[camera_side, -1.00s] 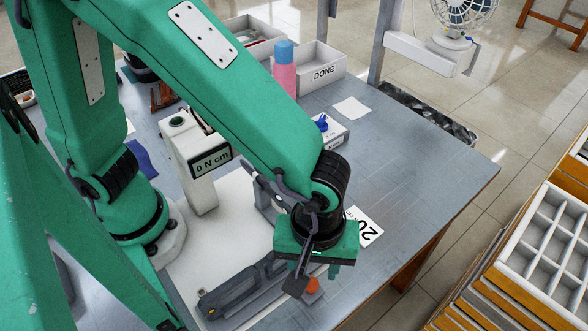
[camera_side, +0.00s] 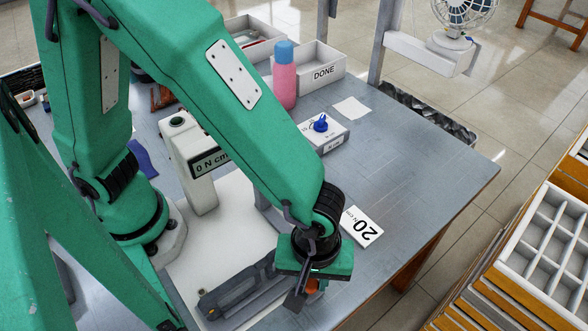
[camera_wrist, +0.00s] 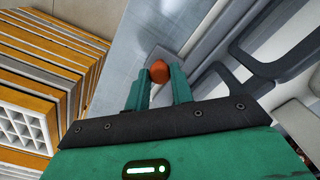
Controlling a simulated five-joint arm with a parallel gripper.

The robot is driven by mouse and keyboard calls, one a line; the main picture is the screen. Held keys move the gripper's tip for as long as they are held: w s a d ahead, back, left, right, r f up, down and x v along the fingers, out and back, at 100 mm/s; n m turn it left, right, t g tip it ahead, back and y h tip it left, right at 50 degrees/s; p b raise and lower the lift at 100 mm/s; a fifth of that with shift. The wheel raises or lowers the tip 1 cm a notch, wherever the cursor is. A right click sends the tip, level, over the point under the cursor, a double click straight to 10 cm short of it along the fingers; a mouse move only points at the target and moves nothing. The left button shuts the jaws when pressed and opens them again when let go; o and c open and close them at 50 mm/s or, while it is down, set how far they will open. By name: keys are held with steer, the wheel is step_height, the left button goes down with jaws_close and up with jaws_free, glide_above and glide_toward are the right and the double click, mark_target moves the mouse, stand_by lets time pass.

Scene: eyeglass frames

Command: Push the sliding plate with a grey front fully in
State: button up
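A long dark-grey slotted part (camera_side: 238,289) lies at the front of the white base plate (camera_side: 212,241). Grey framed parts (camera_wrist: 255,85) fill the upper right of the wrist view. I cannot clearly make out which surface is the grey front of the sliding plate or how far it is in. An orange round knob (camera_wrist: 159,71) sits between my gripper's fingertips (camera_wrist: 158,84); in the side view the orange knob (camera_side: 313,286) is partly hidden under my gripper (camera_side: 310,279). The fingers are apart; whether they touch the knob is unclear.
A card reading 20 (camera_side: 361,227) and a small box with a blue knob (camera_side: 322,136) lie to the right. The table's right side is mostly bare.

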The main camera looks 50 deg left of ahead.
jaws_close()
steer(key=a, duration=0.9)
steer(key=shift+a, duration=0.4)
steer(key=o, duration=0.7)
jaws_free()
steer(key=shift+r, duration=0.1)
steer(key=shift+r, duration=3.85)
